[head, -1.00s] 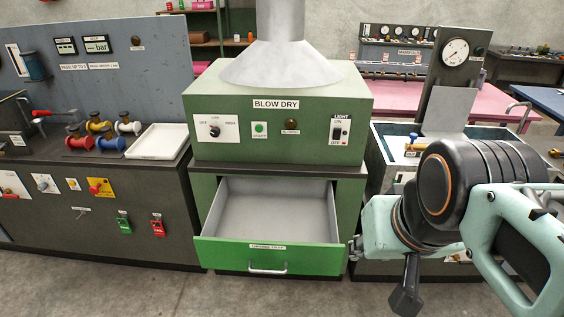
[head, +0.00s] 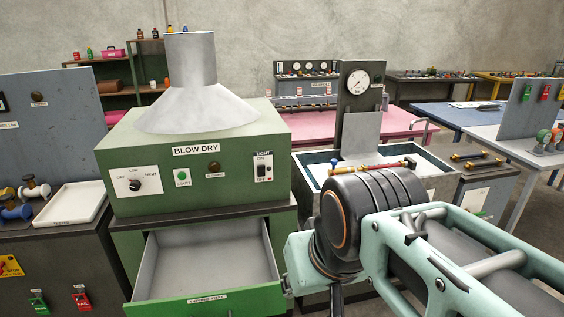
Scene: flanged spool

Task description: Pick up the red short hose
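A thin red piece with brass-coloured ends (head: 372,168), which looks like the red short hose, lies at the open sink-like basin (head: 311,172), right of centre in the head view. My arm partly covers the basin's front, just below the red piece. Part of my gripper (head: 336,298) shows as a dark piece at the bottom edge, in front of the bench and right of the open drawer. It is well below the red piece and apart from it. Its fingertips are cut off by the frame, so its opening cannot be made out.
The green blow dry cabinet (head: 225,190) stands left, its drawer (head: 215,300) pulled open and empty. A pressure gauge panel (head: 360,95) rises behind the basin. Brass fittings (head: 476,157) lie on the bench to the right. A white tray (head: 72,204) sits far left.

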